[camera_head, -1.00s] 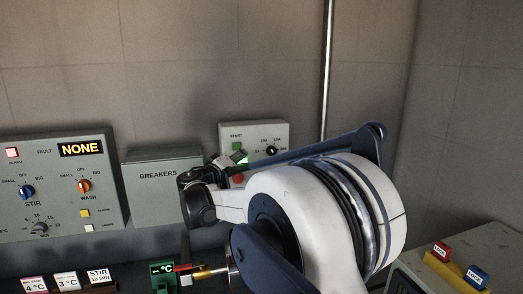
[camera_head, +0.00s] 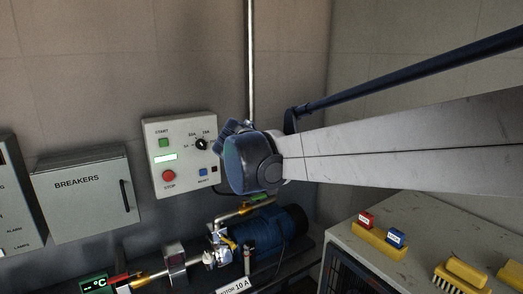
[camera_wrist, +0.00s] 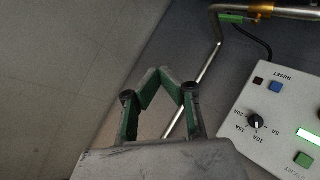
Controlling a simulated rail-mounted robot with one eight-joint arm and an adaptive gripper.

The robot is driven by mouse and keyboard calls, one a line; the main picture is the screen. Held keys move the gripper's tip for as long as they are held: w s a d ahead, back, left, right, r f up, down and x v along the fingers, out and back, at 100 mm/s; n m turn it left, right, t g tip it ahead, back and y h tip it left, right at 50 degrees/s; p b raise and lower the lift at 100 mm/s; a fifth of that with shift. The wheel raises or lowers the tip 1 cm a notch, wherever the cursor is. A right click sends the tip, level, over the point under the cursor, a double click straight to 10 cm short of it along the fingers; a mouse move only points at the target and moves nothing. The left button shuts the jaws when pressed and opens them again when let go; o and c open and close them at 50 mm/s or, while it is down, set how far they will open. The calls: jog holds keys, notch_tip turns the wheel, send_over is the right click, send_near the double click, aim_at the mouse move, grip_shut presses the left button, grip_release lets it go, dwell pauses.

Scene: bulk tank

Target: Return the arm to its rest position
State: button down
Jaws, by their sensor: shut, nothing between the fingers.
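My gripper (camera_wrist: 161,72) shows in the wrist view with its green-lined fingers meeting at the tips, shut and empty. It hangs free over the floor and wall area, touching nothing that I can see. In the head view my arm reaches in from the right edge to a blue joint in the middle; the gripper itself cannot be made out there.
The start/stop control box (camera_head: 180,155) is on the wall just left of my arm; it also shows at the right of the wrist view (camera_wrist: 283,120). The breaker box (camera_head: 88,190) is farther left. A blue motor (camera_head: 272,236) with pipes sits below. A grey cabinet (camera_head: 440,228) stands at right.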

jog(key=s+d+f+m+g+y, duration=0.1)
jog(key=s+d+f+g, duration=0.15)
jog(key=s+d, duration=0.45)
jog(key=s+d+f+m+g+y, duration=0.1)
jog(key=s+d+f, duration=0.2)
jog(key=s+d, duration=0.45)
jog(key=s+f+y, duration=0.1)
jog(key=s+f, duration=0.2)
jog(key=s, duration=0.3)
jog(key=s+d+f+m+y+b, duration=0.1)
jog(key=s+f, duration=0.3)
jog(key=s, duration=0.3)
jog(key=s+f+y, duration=0.1)
jog(key=s+f, duration=0.2)
jog(key=s, duration=0.4)
jog(key=shift+d+f+m, duration=0.2)
jog(key=shift+m, duration=0.2)
